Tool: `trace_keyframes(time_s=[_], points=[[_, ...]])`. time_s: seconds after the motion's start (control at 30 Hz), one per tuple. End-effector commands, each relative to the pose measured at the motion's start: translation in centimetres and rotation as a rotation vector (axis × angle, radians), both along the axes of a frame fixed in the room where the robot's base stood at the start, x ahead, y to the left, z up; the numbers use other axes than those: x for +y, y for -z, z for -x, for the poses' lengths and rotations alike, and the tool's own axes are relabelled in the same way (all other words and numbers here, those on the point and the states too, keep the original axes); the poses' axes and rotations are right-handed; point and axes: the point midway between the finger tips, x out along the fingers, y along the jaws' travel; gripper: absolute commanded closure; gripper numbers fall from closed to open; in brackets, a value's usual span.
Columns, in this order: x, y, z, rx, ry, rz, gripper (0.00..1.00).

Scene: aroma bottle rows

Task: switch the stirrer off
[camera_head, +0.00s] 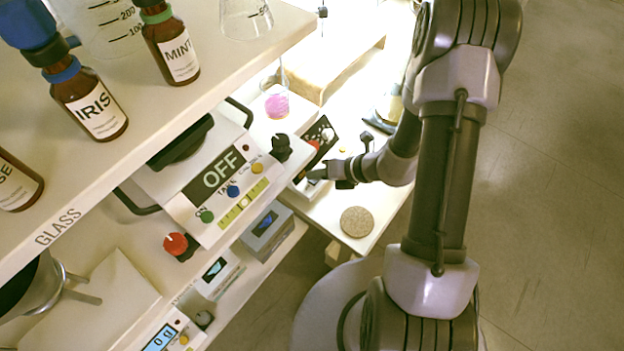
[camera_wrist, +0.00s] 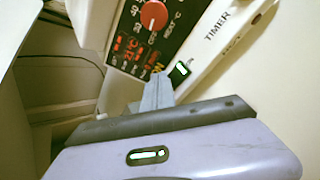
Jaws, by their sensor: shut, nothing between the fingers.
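The stirrer's black control panel (camera_head: 320,135) has a red knob (camera_head: 314,145). In the wrist view the red knob (camera_wrist: 153,15) sits on a heat scale, above a lit red display (camera_wrist: 130,47). Yellow lettering shows on the panel close to the fingertips; its switch is hard to make out. My gripper (camera_head: 318,174) is at the near edge of the panel. In the wrist view my gripper (camera_wrist: 158,82) is shut and empty, its grey fingers pointing at the lower panel edge. I cannot tell whether they touch it.
A small black piece with a green lit face (camera_wrist: 181,69) lies right of the fingertips, by a strip marked TIMER (camera_wrist: 217,27). A device reading OFF (camera_head: 218,174) stands left. Bottles stand on the shelf (camera_head: 150,120). A round cork disc (camera_head: 357,221) lies on the bench. A flask holds pink liquid (camera_head: 277,105).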

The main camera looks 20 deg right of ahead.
Motion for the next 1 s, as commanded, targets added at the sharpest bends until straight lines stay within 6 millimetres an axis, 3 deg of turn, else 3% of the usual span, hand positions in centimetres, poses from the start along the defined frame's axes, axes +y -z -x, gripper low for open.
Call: trace_keyframes(time_s=[0.6, 1.0], points=[[0.0, 0.4, 0.0, 0.000, 0.000, 0.000, 1.00], [-0.1, -1.2, -0.1, 0.000, 0.000, 0.000, 1.00]])
